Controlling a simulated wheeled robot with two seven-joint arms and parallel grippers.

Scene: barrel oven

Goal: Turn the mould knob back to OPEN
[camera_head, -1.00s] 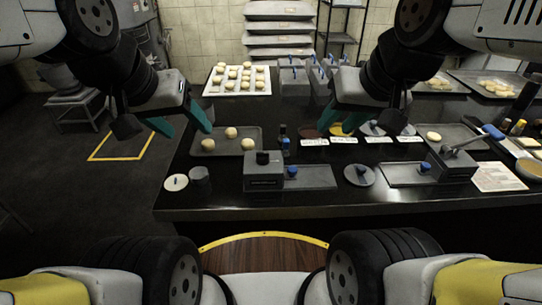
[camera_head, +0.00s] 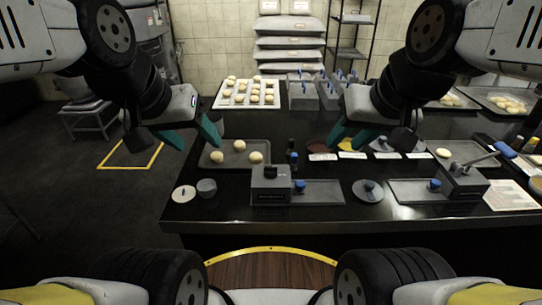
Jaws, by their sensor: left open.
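A grey block (camera_head: 270,184) with a dark knob (camera_head: 270,171) on top sits at the counter's front edge. A flat grey plate (camera_head: 318,193) with a small blue-topped knob (camera_head: 299,186) adjoins its right side. A second grey block (camera_head: 463,182) with a lever and a blue-topped knob (camera_head: 435,185) stands at the right. I cannot read any OPEN mark or tell which knob is the mould's. My left gripper (camera_head: 190,141) is open and empty, above and left of the first block.
A grey tray (camera_head: 217,166) of dough balls lies below my left gripper.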

